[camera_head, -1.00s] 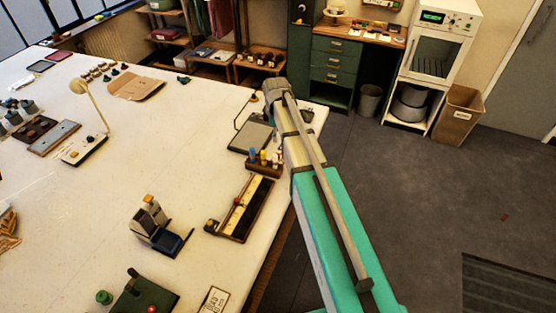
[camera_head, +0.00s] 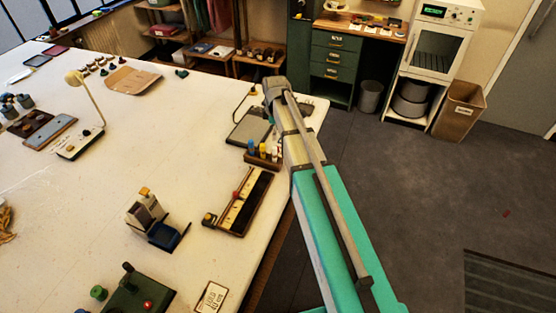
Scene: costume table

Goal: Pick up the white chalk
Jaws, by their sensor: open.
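A small wooden rack (camera_head: 262,161) stands near the right edge of the white table, close beside my arm. It holds short upright sticks: a blue one (camera_head: 251,147), a yellow one (camera_head: 263,149) and a pale one (camera_head: 274,152) at the right end. The pale stick looks like the white chalk, but it is too small to be sure. My arm reaches from the bottom right up over the table edge, to the right of the rack. My gripper is not visible; the arm's upper end hides whatever lies below it.
A long wooden box (camera_head: 243,203) lies in front of the rack, and a dark grey tablet-like board (camera_head: 249,130) behind it. A blue and grey device (camera_head: 158,222) stands to the left. A lamp (camera_head: 87,110) is further left. The table's middle is mostly clear; open floor lies to the right.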

